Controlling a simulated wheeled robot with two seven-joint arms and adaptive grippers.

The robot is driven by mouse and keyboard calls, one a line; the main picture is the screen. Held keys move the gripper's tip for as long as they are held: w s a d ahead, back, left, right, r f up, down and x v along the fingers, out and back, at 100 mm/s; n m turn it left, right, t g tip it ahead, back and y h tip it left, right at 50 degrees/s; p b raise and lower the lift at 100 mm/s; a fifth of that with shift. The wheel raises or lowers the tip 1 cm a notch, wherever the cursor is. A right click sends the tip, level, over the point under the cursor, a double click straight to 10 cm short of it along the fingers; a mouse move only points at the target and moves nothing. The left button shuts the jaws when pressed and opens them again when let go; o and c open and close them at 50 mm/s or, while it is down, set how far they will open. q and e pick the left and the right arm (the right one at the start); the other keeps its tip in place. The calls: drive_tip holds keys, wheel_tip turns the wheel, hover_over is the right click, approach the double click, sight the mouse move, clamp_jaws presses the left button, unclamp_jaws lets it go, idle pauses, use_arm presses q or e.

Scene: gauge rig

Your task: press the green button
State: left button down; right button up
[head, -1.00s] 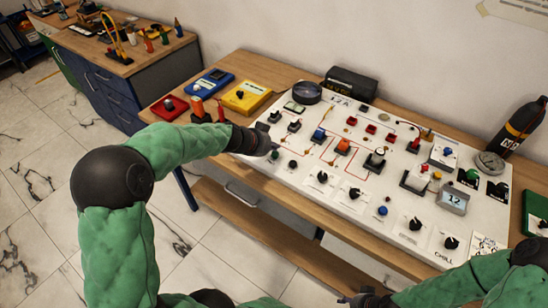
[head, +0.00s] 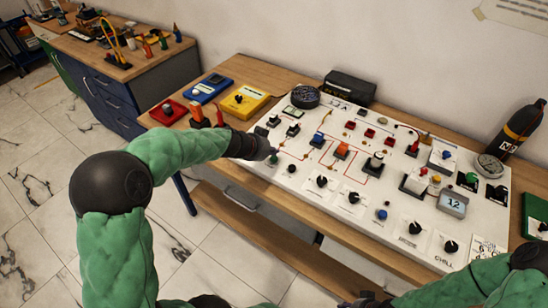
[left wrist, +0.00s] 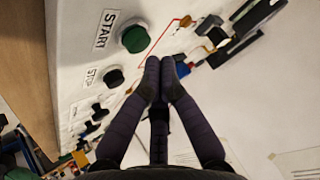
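The green button (left wrist: 135,38) is a round cap in a black ring beside the word START in the left wrist view. In the head view it shows as a small green spot (head: 273,160) at the panel's near left edge, close under my left fingertips. My left gripper (head: 271,152) is over that edge. In the left wrist view its fingertips (left wrist: 166,72) are together with nothing between them, and they appear beside the button, below and right of it. I cannot tell whether they touch the panel. My right gripper (head: 370,299) is partly visible at the bottom edge; its finger state is unclear.
A black button (left wrist: 113,77) marked STOP is beside the green one. The white panel (head: 300,180) carries several knobs, switches and a small display (head: 453,203). Red (head: 168,111), blue (head: 209,88) and yellow (head: 245,101) boxes stand left of it. A black bottle (head: 520,128) stands at right.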

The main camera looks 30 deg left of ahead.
sight(272, 159)
use_arm(q)
drive_tip(key=shift+f, duration=0.1)
idle(0.5)
drive_tip(key=shift+f+b, duration=0.35)
drive_tip(key=shift+b, duration=0.45)
drive_tip(key=shift+f+b, duration=0.5)
drive_tip(key=shift+b, duration=0.25)
idle(0.6)
drive_tip(key=shift+r, duration=0.1)
idle(0.3)
drive_tip(key=shift+r+p, duration=0.5)
drive_tip(key=shift+r, duration=0.3)
drive_tip(key=shift+r+p, duration=1.55)
drive_tip(key=shift+r, duration=1)
